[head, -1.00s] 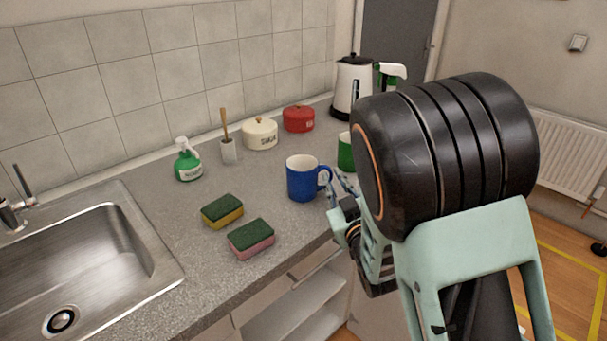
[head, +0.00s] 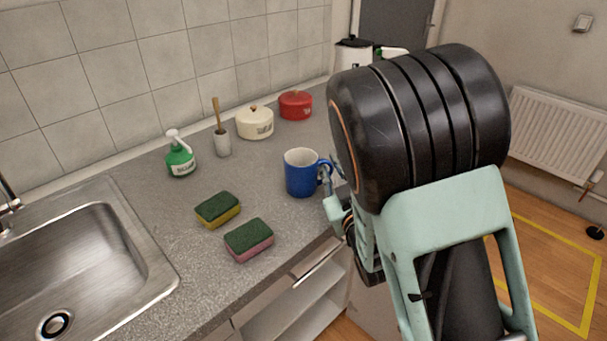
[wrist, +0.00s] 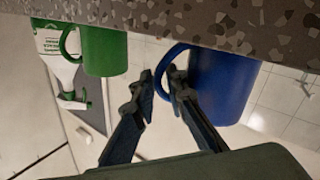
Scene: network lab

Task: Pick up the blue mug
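The blue mug (head: 299,178) stands upright on the grey counter, its handle facing right toward my gripper (head: 330,182). In the wrist view, which is upside down, the blue mug (wrist: 222,85) is close, right of the fingers. My gripper (wrist: 160,82) is open, with a fingertip on either side of the mug's handle. I cannot tell whether either finger touches it. In the head view my arm hides most of the gripper.
A green mug (wrist: 104,52) and a green-white bottle (wrist: 56,50) show in the wrist view. Two sponges (head: 218,209) (head: 249,240), a spray bottle (head: 180,158), a cream pot (head: 255,123), a red pot (head: 295,105) and a sink (head: 75,255) are on the counter.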

